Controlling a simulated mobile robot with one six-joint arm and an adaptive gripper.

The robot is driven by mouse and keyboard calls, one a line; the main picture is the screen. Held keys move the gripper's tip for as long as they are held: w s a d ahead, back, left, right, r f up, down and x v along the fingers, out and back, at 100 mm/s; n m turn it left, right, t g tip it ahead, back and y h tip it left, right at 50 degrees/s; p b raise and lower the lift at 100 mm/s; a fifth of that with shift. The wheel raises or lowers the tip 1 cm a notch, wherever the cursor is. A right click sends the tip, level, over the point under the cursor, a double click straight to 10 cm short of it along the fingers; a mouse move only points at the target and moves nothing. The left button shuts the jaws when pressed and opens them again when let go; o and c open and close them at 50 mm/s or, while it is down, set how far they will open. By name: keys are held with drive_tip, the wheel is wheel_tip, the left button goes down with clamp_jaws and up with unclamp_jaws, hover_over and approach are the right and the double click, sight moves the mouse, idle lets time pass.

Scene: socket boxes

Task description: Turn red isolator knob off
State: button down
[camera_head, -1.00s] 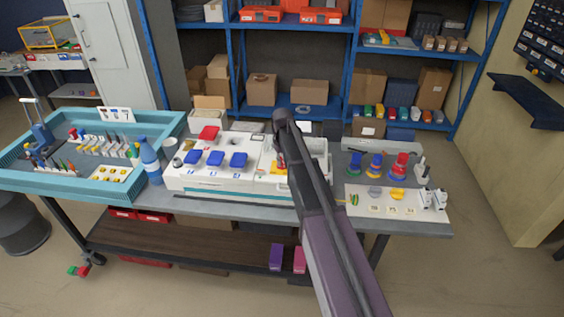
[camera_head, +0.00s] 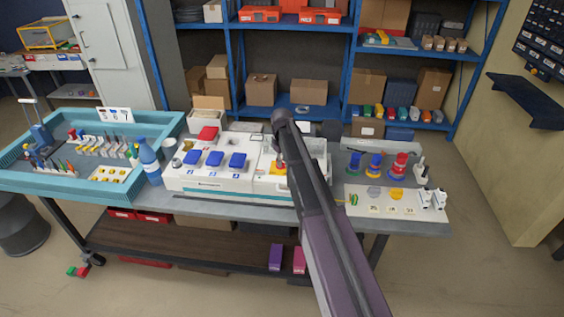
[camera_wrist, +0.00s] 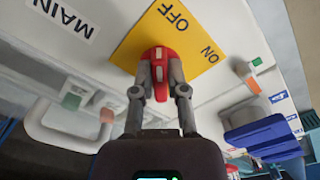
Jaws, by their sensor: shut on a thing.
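The red isolator knob (camera_wrist: 158,62) sits on a yellow plate (camera_wrist: 190,33) marked OFF and ON, on the white socket box panel. In the wrist view the two fingers of my gripper (camera_wrist: 160,78) are shut on the knob, one at each side. The knob's white marks point roughly straight up in that picture, between the two words but nearer OFF. In the head view the yellow plate (camera_head: 270,177) and a bit of the red knob (camera_head: 281,164) show beside my arm, which hides the rest.
The white socket box (camera_head: 215,183) with several blue covers (camera_head: 215,158) stands on the bench. A blue bottle (camera_head: 149,161) and a teal tray (camera_head: 70,196) are to its left. Coloured spools (camera_head: 375,165) are to its right. A MAIN label (camera_wrist: 65,18) lies near the plate.

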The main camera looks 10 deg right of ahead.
drive_tip(key=c, duration=0.7)
unclamp_jaws()
drive_tip(key=shift+o, duration=0.2)
drive_tip(key=shift+m, duration=0.4)
